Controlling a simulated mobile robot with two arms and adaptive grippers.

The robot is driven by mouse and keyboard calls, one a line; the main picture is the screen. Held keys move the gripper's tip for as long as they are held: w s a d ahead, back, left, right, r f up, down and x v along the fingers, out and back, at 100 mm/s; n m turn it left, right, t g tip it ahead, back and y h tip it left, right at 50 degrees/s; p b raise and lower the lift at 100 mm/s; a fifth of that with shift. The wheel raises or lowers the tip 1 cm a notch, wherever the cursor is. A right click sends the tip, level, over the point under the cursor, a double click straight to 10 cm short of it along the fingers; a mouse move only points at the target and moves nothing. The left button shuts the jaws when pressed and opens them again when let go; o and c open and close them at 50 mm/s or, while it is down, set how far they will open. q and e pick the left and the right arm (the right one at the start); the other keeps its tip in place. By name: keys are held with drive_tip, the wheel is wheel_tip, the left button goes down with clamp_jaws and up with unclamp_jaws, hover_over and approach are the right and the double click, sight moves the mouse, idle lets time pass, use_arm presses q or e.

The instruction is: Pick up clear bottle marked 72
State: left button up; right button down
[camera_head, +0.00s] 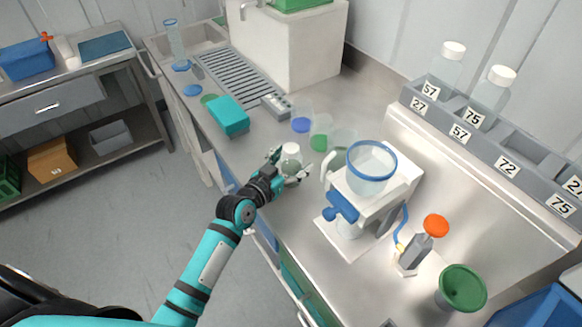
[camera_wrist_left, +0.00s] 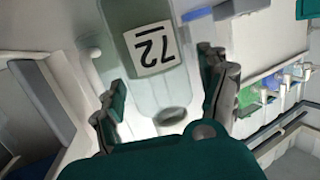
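The clear bottle marked 72 (camera_head: 290,160) stands on the steel counter with a white cap on top. In the left wrist view the bottle (camera_wrist_left: 140,85) fills the space between my fingers, its 72 label upside down. My left gripper (camera_head: 290,163) is open, with one finger on each side of the bottle; it also shows in the left wrist view (camera_wrist_left: 163,100). A gap shows by the right finger; contact at the left finger is hard to tell. My right gripper is not in view.
A white filter stand with a blue-rimmed vessel (camera_head: 371,165) stands close on the right. Small cups, including a blue-based one (camera_head: 301,122), stand just behind. A grey rack (camera_head: 481,128) holds bottles 57 and 75; its 72 slot is empty. A teal box (camera_head: 229,115) lies left.

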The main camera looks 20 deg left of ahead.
use_arm(q)
drive_tip(key=c, duration=1.2)
drive_tip(key=shift+r, duration=0.15)
